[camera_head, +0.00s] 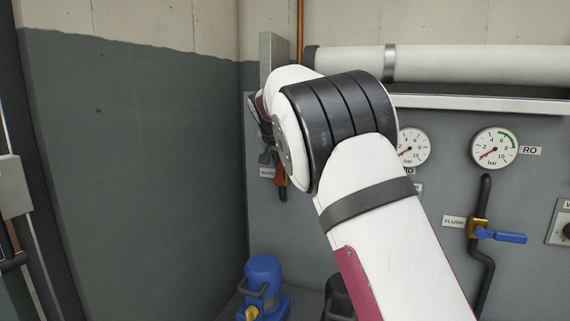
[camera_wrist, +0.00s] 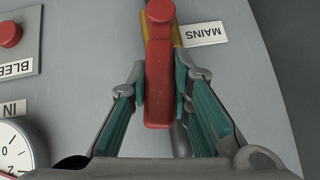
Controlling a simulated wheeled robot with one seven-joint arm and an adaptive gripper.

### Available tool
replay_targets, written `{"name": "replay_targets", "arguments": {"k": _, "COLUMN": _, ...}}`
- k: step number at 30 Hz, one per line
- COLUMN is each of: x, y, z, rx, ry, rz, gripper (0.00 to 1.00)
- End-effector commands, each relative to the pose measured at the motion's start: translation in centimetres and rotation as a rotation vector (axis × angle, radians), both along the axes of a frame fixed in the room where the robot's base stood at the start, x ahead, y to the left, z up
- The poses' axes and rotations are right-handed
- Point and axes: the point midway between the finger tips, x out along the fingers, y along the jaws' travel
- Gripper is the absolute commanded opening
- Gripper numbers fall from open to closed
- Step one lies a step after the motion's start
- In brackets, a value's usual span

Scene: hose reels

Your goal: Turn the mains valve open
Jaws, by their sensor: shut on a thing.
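The mains valve has a red lever handle (camera_wrist: 158,85) on a brass-coloured body (camera_wrist: 177,36), beside a label reading MAINS (camera_wrist: 205,32) in the wrist view. My gripper (camera_wrist: 160,88) is shut on the red handle, with a teal-lined finger on either side of it. My arm hides most of the gripper and the valve body there.
A FLUSH valve with a blue lever (camera_head: 500,236) and pressure gauges (camera_head: 494,148) sit on the panel to the right. A white pipe (camera_head: 470,64) runs above. A blue pump (camera_head: 263,280) stands below. A red button (camera_wrist: 9,34) is near the gripper.

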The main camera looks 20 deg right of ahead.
Motion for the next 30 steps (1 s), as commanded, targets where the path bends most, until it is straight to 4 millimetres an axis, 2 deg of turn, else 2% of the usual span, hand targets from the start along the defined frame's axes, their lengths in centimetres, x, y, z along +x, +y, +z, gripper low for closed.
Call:
{"name": "replay_targets", "arguments": {"k": 12, "x": 0.54, "y": 0.61, "z": 0.11, "rx": -0.143, "ry": 0.100, "rz": 0.003, "gripper": 0.00}}
{"name": "replay_targets", "arguments": {"k": 28, "x": 0.54, "y": 0.61, "z": 0.04, "rx": -0.160, "ry": 0.113, "rz": 0.003, "gripper": 0.00}}
{"name": "replay_targets", "arguments": {"k": 29, "x": 0.55, "y": 0.61, "z": 0.04, "rx": -0.160, "ry": 0.113, "rz": 0.003, "gripper": 0.24}}
{"name": "replay_targets", "arguments": {"k": 30, "x": 0.54, "y": 0.62, "z": 0.03, "rx": -0.159, "ry": 0.114, "rz": 0.003, "gripper": 0.33}}
